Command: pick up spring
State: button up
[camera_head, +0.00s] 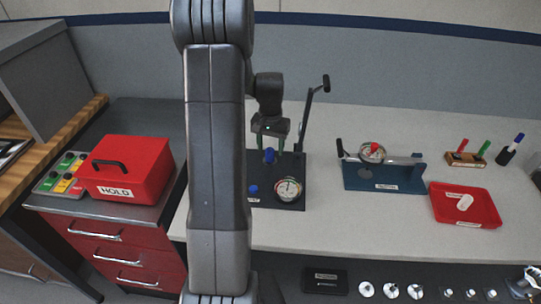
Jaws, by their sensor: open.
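I cannot make out a spring for certain in the head view. My gripper (271,142) points down over a black fixture plate (291,200) on the light worktop, behind my upright arm link. It is open, and nothing shows clearly between its fingers. A blue part (270,156) is just below the fingertips; whether they touch it cannot be told. A second small blue part (253,190) and a round dial gauge (288,190) are at the front of the plate. My arm hides the plate's left side.
A black lever (308,115) stands close right of my gripper. A blue fixture (395,176) with a dial and a red tray (444,207) holding a white piece (465,201) are further right. A red HOLD box (130,165) is left. Several round parts (390,290) lie along the front.

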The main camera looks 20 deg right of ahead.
aim_at(270, 157)
jog(key=shift+a+f, duration=0.15)
jog(key=shift+f, duration=1.05)
